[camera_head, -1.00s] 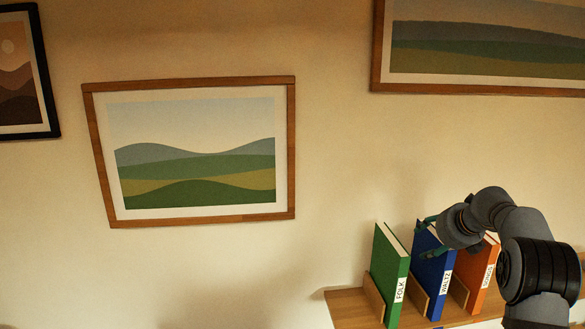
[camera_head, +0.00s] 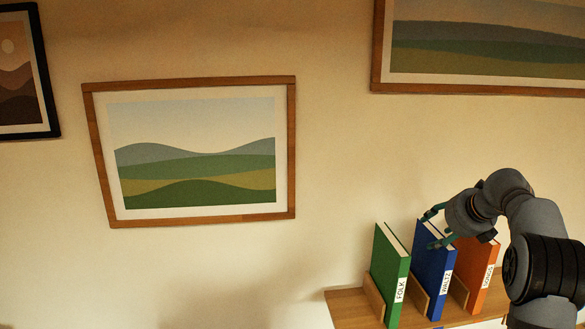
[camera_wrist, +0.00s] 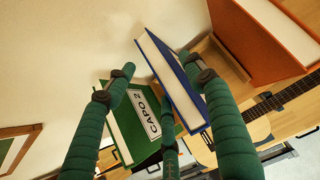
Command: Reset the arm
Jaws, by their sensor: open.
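My gripper (camera_head: 435,228) is open, with its teal fingers spread near the top of the blue WALTZ book (camera_head: 434,262) in the head view. In the wrist view, my gripper (camera_wrist: 160,66) has the blue book (camera_wrist: 172,78) showing between and beyond its fingers. I see nothing held; whether a finger touches the book is unclear. The green FOLK book (camera_head: 390,265) stands to the left and the orange book (camera_head: 477,272) to the right, partly behind my arm. All three stand upright on the wooden shelf (camera_head: 348,308).
Small wooden dividers (camera_head: 374,297) stand between the books. Framed pictures (camera_head: 195,150) hang on the wall, another (camera_head: 480,88) above the shelf. In the wrist view a green labelled item (camera_wrist: 122,138) and a guitar (camera_wrist: 285,108) show.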

